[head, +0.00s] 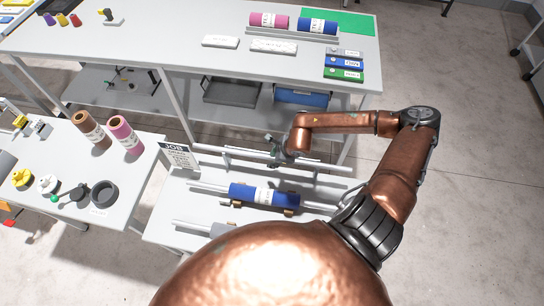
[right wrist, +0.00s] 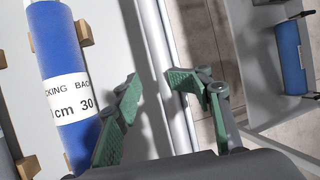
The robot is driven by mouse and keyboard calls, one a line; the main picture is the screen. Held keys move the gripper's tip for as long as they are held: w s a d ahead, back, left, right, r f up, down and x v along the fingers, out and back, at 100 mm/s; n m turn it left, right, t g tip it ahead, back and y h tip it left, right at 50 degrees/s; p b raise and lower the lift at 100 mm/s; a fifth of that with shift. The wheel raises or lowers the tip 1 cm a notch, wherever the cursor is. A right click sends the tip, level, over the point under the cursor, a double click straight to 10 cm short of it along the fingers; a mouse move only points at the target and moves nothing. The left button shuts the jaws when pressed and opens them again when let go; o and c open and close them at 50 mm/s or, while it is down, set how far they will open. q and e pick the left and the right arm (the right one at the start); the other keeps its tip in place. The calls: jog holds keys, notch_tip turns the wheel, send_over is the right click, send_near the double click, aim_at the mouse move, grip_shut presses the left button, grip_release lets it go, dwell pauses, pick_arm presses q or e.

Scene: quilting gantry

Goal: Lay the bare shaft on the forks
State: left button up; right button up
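Pale bare rods (head: 225,151) run across the back of the lower table in the head view; I cannot tell which is the bare shaft. My right gripper (head: 283,158) is over these rods. In the right wrist view its green-padded fingers (right wrist: 160,105) are apart, with long pale rods (right wrist: 157,48) passing through the gap between them in the picture; I see no grip on them. A blue roll (head: 264,195) on a shaft lies in front, on brown blocks (right wrist: 82,33). The forks cannot be made out clearly. My left gripper is out of view.
Another rod end (head: 188,225) shows at the front left, partly hidden by my body. A job sign (head: 178,157) stands at the left. A left table (head: 60,150) holds brown and pink rolls. A back table (head: 150,45) holds more rolls and cards.

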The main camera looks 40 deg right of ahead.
jog(key=v, duration=1.1)
jog(key=shift+r, duration=0.25)
jog(key=shift+w, duration=0.15)
